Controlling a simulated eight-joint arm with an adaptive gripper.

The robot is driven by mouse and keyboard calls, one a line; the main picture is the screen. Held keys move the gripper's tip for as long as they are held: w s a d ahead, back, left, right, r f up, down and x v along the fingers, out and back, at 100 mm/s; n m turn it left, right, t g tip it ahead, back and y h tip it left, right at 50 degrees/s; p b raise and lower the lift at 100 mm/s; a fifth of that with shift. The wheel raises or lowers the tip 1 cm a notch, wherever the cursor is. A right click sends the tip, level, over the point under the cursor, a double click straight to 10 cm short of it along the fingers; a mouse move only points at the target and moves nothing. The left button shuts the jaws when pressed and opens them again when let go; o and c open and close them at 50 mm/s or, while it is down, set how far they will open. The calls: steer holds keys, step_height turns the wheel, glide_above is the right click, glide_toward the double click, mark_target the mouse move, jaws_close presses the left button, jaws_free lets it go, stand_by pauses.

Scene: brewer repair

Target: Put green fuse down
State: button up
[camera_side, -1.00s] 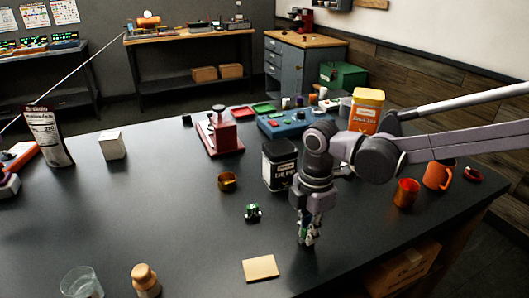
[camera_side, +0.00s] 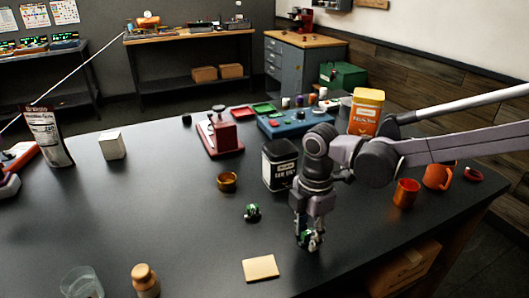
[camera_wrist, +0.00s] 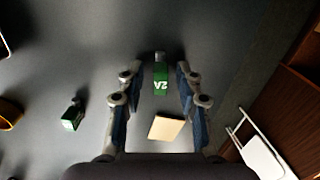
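A green fuse (camera_wrist: 160,82) with a silver end and "2A" lettering lies between my gripper's fingers in the wrist view. My gripper (camera_wrist: 159,88) is open, with a gap between each blue-padded finger and the fuse. In the side view my gripper (camera_side: 308,240) is low at the table, with the green fuse (camera_side: 313,239) partly hidden between its fingers. A second green fuse (camera_side: 252,211) lies on the table to the left; it also shows in the wrist view (camera_wrist: 72,117).
A tan pad (camera_side: 260,267) lies near the front; it also shows in the wrist view (camera_wrist: 166,128). A black tin (camera_side: 280,168) stands behind my gripper. A brass cup (camera_side: 228,181) is to the left. Orange mugs (camera_side: 406,193) stand to the right. The table's left middle is clear.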

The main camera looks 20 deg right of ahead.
mark_target(307, 230)
step_height(307, 230, up, 10)
steer(key=shift+w+a+r, duration=0.1)
steer(key=shift+w+a, duration=0.05)
steer(key=s+d+f+m+t, duration=0.1)
steer(key=s+d+m+t, duration=0.1)
steer(key=d+m, duration=0.4)
steer(key=s+d+f+m+t, duration=0.2)
steer(key=s+d+m, duration=0.2)
steer(key=d+m, duration=0.2)
steer(key=s+d+f+m+t, duration=0.1)
steer(key=s+d+m+t, duration=0.2)
steer(key=d+m, duration=0.3)
steer(key=shift+s+d+f, duration=0.1)
steer(key=shift+s+d, duration=0.1)
steer(key=shift+d, duration=0.3)
steer(key=shift+s+d+f, duration=0.1)
steer(key=shift+s+d, duration=0.1)
steer(key=shift+d, duration=0.25)
steer(key=shift+o, duration=0.6)
steer(key=shift+s+d+f+m, duration=0.15)
steer(key=shift+d+m, duration=0.1)
steer(key=shift+m, duration=0.15)
steer(key=shift+a, duration=0.1)
